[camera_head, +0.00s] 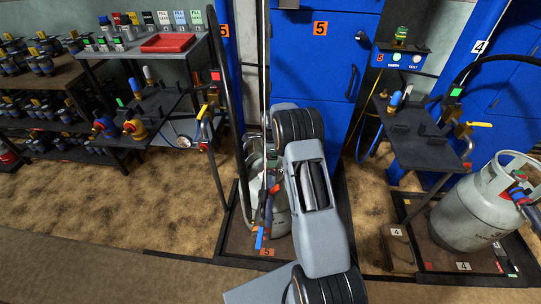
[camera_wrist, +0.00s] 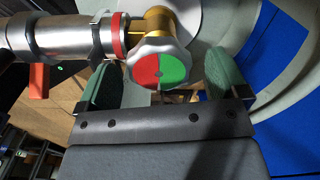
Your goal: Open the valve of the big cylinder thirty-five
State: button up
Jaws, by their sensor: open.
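A grey gas cylinder (camera_head: 282,224) stands at the station marked 5, partly hidden behind my arm; I cannot read thirty-five on it. In the wrist view, its valve handwheel (camera_wrist: 158,64) has a face half red and half green, on a brass stem. A metal hose coupling with a red ring (camera_wrist: 119,37) joins the valve from the left. My gripper (camera_wrist: 162,80) is open, its two green-padded fingers on either side of the handwheel, with a visible gap on each side. The pale cylinder collar (camera_wrist: 288,75) curves around on the right. In the head view my gripper is hidden behind my arm.
A second grey cylinder (camera_head: 466,218) stands on the platform marked 4 at right. Dark stands with hoses and valves (camera_head: 415,146) flank the station. Shelves of valves (camera_head: 45,100) and a red tray (camera_head: 167,43) are at left. The brown floor at left (camera_head: 120,210) is clear.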

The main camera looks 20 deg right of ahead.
jog(key=shift+a, duration=0.1)
jog(key=c, duration=0.9)
